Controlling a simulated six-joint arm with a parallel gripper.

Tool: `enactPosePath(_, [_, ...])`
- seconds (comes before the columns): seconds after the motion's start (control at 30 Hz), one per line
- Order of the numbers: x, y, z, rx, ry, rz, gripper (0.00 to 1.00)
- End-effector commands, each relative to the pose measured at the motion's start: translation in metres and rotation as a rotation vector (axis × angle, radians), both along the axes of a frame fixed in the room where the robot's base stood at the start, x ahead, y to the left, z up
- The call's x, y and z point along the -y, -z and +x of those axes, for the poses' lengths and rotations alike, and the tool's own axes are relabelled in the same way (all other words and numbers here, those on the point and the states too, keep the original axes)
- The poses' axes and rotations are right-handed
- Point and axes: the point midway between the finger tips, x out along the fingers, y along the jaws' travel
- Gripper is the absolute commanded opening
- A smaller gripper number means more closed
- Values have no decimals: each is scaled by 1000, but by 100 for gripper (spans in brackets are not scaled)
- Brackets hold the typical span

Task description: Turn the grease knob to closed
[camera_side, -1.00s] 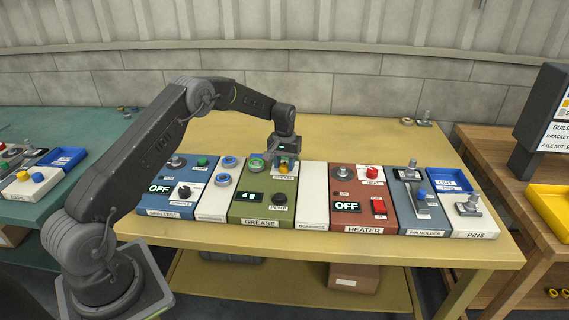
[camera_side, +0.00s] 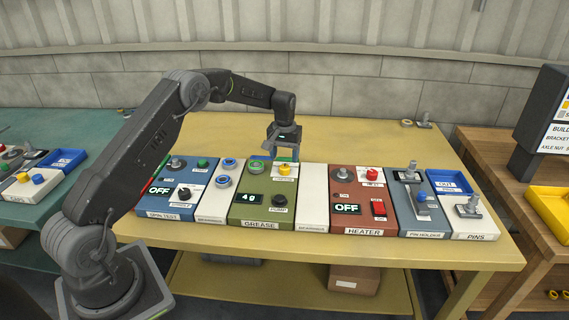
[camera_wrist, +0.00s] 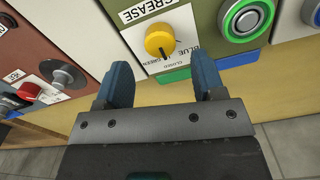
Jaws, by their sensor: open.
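The grease knob (camera_side: 284,169) is a round yellow knob at the back right of the green grease panel (camera_side: 245,211). In the wrist view the yellow knob (camera_wrist: 160,40) stands on a white plate marked green, closed and blue. Its dark pointer line points down in that view, roughly toward the closed mark; the exact setting is hard to tell. My gripper (camera_side: 283,156) is above the knob, apart from it, its blue fingers spread and empty. In the wrist view my gripper (camera_wrist: 162,76) has the knob just beyond its fingertips, between their lines.
The grease panel carries a lit display (camera_side: 249,198), a dark pump knob (camera_side: 279,201) and a green-ringed part (camera_side: 256,167). The red heater panel (camera_side: 362,220) lies to the right, past a white strip (camera_side: 313,205). The bench behind the panels is mostly clear.

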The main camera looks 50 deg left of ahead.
Motion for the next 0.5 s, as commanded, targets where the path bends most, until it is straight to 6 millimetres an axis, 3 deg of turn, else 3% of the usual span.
enactPosePath(0.1, [0, -30, 1, 6, 0, 2, 63])
enactPosePath(0.3, [0, -70, 0, 4, 0, 1, 63])
enactPosePath(0.5, [0, -93, 0, 2, 0, 0, 63])
